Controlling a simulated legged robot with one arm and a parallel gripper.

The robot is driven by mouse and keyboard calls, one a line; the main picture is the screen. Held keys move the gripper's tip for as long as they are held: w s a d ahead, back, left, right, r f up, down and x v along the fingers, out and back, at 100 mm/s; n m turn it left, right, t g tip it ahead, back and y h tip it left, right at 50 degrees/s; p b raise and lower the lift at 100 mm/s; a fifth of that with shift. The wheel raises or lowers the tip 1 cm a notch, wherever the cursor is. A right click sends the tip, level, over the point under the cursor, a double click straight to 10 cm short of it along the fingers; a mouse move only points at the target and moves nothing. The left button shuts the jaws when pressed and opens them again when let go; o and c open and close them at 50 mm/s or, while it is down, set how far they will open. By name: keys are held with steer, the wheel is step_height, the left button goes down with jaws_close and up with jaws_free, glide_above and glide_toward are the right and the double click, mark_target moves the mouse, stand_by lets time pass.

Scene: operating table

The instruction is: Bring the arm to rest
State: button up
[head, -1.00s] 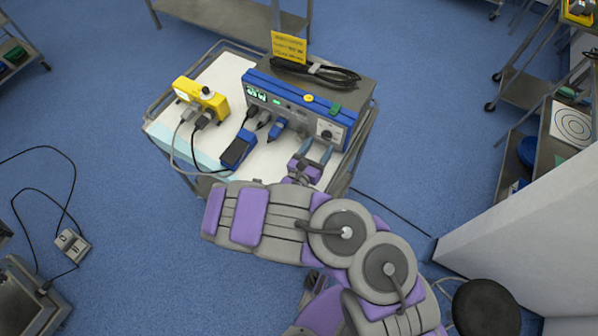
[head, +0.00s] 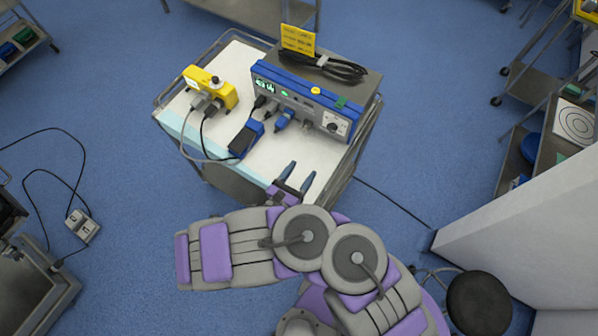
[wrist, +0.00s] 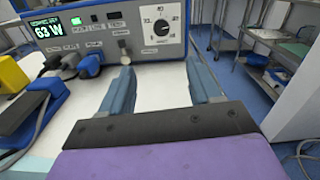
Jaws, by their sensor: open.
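My gripper (head: 297,178) is over the front right part of the white-topped cart (head: 213,122) in the head view, its two blue-grey fingers apart. In the wrist view my gripper (wrist: 164,90) is open, with only white cart top between the fingers. My purple and grey arm is folded in front of the cart. The blue-grey generator (head: 316,97) stands beyond the fingertips at the back right of the cart. In the wrist view the generator (wrist: 110,28) shows a lit display reading 63 W and a dial.
A yellow device (head: 210,90) and a blue pedal-like unit (head: 246,139) with cables stand on the cart's left. A yellow sign (head: 298,40) and coiled black cable (head: 328,66) are on the generator. A white wall block (head: 525,215) and a black stool (head: 479,303) are at right.

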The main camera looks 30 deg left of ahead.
steer(key=shift+w, duration=0.1)
stand_by(0.3)
steer(key=w+d+r+m+g+h, duration=0.3)
steer(key=w+d+r+m+h, duration=0.2)
steer(key=d+r+m+h, duration=0.3)
steer(key=w+d+r+m+g+h, duration=0.3)
steer(key=w+d+r+m+h, duration=0.25)
steer(key=d+r, duration=0.45)
steer(key=s+d+r+m+g+h, duration=0.1)
steer(key=d+r+m+g, duration=0.2)
steer(key=d, duration=0.2)
steer(key=s+d+r+m+g, duration=0.1)
steer(key=d+r+m+g, duration=0.2)
steer(key=d+m, duration=0.15)
steer(key=s+d+r+m+g+y, duration=0.4)
steer(key=s+d+m+g+y, duration=0.2)
steer(key=s+d+m+g, duration=0.5)
steer(key=s+a+r+m+t+y, duration=0.1)
steer(key=s+a+m+y, duration=0.1)
steer(key=s+y, duration=0.3)
steer(key=s+a+r+m+t+y, duration=0.1)
steer(key=s+a+y, duration=0.3)
steer(key=s, duration=0.5)
steer(key=shift+r+m+t+y, duration=0.35)
steer(key=shift+m+t, duration=0.25)
